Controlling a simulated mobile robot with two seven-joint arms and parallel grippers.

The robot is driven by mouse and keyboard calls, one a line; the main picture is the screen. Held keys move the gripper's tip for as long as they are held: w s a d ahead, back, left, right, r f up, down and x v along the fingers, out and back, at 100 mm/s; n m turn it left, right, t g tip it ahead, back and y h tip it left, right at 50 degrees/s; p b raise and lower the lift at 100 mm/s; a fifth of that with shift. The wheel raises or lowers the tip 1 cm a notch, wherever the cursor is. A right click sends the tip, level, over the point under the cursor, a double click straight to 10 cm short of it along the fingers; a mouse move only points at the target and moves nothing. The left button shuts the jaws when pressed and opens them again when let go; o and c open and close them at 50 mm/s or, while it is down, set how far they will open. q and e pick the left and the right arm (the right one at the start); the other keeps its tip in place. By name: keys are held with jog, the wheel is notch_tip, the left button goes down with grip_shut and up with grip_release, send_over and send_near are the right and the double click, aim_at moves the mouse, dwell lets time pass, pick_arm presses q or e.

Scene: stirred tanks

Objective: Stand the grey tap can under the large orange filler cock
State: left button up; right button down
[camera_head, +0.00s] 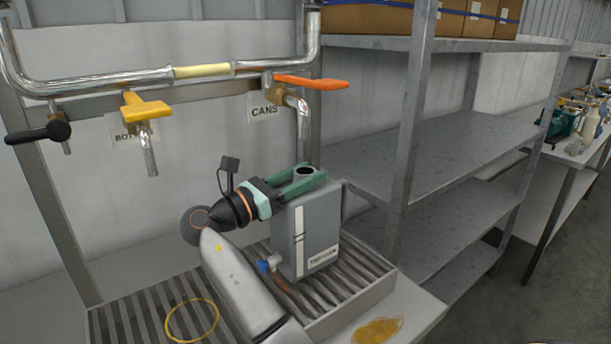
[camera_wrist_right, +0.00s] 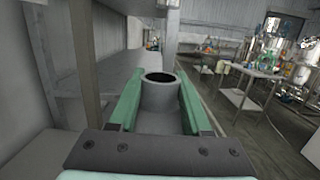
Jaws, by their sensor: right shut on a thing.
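The grey tap can (camera_head: 308,235) stands upright on the slatted drip tray (camera_head: 190,292), or just above it; I cannot tell which. It has a small blue-handled tap low on its left side and a label on its front. My right gripper (camera_head: 300,177) is shut on its round neck, which shows between the green fingers in the right wrist view (camera_wrist_right: 158,95). The large orange filler cock (camera_head: 308,82) is on the pipe above, its spout (camera_head: 303,125) pointing down over or close to the can's open mouth. My left gripper is not in view.
A yellow cock (camera_head: 145,108) and a black-handled cock (camera_head: 40,132) hang to the left. A yellow ring (camera_head: 192,318) lies on the tray. Grey metal shelving (camera_head: 435,150) stands close on the right. An amber puddle (camera_head: 377,331) lies on the front ledge.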

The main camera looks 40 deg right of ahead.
jog(key=shift+f, duration=0.15)
jog(key=c, duration=0.7)
grip_release()
jog(key=o, duration=0.3)
jog(key=shift+o, duration=0.2)
jog(key=w+a+f+b, duration=0.1)
jog(key=a, duration=1)
jog(key=shift+w+a+f, duration=0.2)
jog(key=shift+a+f, duration=0.05)
jog(key=shift+a, duration=0.15)
